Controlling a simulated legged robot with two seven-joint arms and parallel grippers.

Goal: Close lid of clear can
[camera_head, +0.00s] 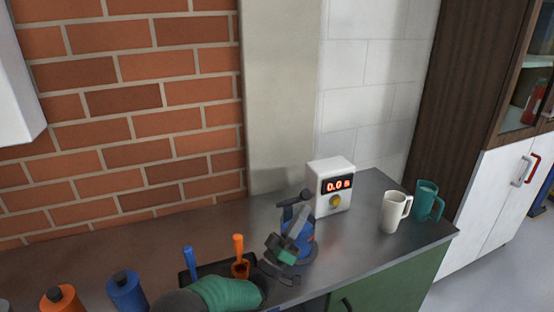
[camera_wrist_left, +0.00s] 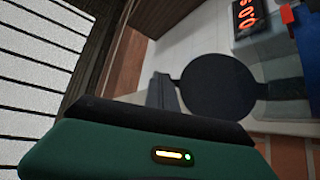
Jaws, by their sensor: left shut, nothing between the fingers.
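The can (camera_head: 308,246) stands on the counter, its blue side partly hidden behind my left gripper (camera_head: 294,238). Dark parts that look like its lid (camera_head: 295,204) stick up above the gripper. In the left wrist view a flat, dark round disc (camera_wrist_left: 217,87), which looks like the lid, faces the camera; its exact angle to the can is unclear. My left gripper is shut and empty, close in front of the can; whether it touches is unclear. My right gripper is not in view.
A white timer (camera_head: 331,187) reading 0.0 stands behind the can. A white mug (camera_head: 394,212) and a teal mug (camera_head: 427,201) stand to the right. A dark tray (camera_head: 212,269) with blue and orange tools, and blue (camera_head: 127,291) and orange (camera_head: 62,300) bottles, are left.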

